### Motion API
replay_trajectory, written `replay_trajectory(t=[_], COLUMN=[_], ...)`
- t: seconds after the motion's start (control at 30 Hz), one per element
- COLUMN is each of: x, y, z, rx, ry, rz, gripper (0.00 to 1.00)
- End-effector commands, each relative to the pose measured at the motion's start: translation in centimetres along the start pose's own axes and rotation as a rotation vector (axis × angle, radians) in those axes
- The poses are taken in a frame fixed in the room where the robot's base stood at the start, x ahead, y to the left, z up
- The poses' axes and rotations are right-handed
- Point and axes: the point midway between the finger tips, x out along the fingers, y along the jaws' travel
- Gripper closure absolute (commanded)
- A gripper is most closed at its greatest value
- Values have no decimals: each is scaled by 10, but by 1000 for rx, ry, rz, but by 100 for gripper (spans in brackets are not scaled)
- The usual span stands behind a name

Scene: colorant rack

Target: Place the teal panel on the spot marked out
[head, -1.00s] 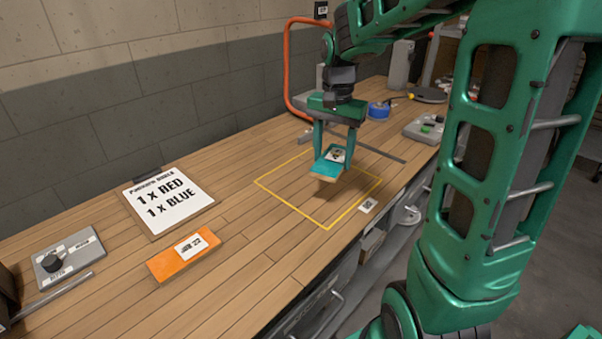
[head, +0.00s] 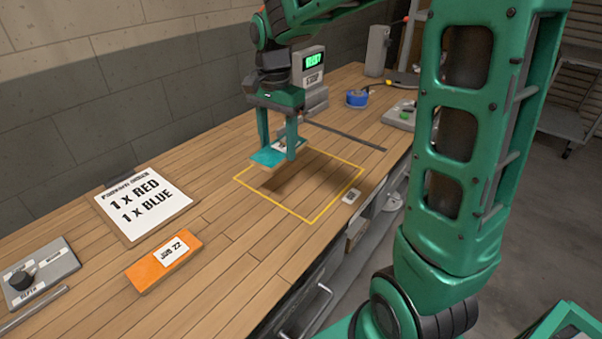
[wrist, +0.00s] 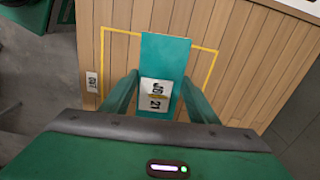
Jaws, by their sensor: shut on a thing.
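The teal panel (head: 271,157) is held above the wooden bench, tilted slightly in the head view. It carries a white label, which reads JOB 21 in the wrist view (wrist: 157,95). My gripper (head: 278,146) is shut on the panel, with one finger on each side. The marked spot is a yellow outlined square (head: 324,208) on the bench. In the wrist view the yellow outline (wrist: 206,70) shows on both sides of the panel.
An orange panel (head: 145,273) lies on the bench at the left, near a clipboard sheet (head: 145,205) and a grey dial box (head: 40,272). A small tag (head: 352,196) lies beside the square's right corner. Blue tape (head: 357,98) and a digital display (head: 312,62) stand farther back.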

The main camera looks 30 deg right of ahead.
Motion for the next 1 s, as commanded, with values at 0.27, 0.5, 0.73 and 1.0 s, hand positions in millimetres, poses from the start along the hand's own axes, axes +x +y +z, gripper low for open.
replay_trajectory(t=[0.27,0.5,0.73,1.0], x=[8,37,60,76], y=[1,32,57,66], z=[1,-35,-64,-74], rx=[56,56,53,51], ry=[-1,-2,-2,-3], rz=[3,2,1,2], gripper=[74,74,74,74])
